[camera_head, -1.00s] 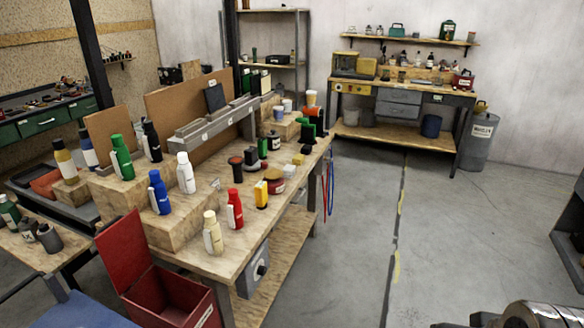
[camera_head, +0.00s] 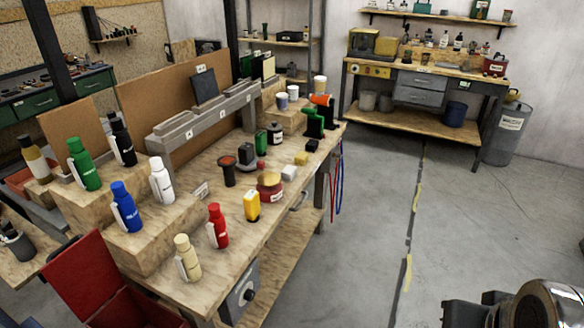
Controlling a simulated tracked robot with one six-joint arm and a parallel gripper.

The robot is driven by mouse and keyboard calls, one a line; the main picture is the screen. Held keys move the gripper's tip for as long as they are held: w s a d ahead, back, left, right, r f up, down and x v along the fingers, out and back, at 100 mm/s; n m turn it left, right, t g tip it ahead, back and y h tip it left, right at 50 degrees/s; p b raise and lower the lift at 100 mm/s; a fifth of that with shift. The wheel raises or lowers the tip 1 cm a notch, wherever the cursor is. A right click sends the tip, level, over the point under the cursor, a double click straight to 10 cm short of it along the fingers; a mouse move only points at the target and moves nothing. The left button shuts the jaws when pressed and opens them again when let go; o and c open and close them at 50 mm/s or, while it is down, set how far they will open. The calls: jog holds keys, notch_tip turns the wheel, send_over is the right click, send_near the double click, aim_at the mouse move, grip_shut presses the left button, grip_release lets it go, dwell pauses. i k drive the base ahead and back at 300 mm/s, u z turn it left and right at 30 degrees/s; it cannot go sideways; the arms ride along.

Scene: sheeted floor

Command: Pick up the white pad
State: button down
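A small white block (camera_head: 289,173), which looks like the white pad, lies on the wooden workbench (camera_head: 262,232) near its right edge. It sits just behind a round red tin (camera_head: 269,186) and in front of a yellow block (camera_head: 301,159). Nothing holds it. Part of my arm shows at the bottom right corner, with dark parts that may be my gripper (camera_head: 478,311). They are far from the white block, over the floor to its right. The fingers are cut off by the frame, so their opening cannot be told.
Coloured bottles, including a red one (camera_head: 217,226) and a cream one (camera_head: 187,258), stand at the bench's near end. An open red box (camera_head: 88,275) is at lower left. The grey floor (camera_head: 480,225) right of the bench is clear.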

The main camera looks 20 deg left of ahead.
aim_at(290, 173)
jog(key=i, duration=0.9)
jog(key=u, duration=1.25)
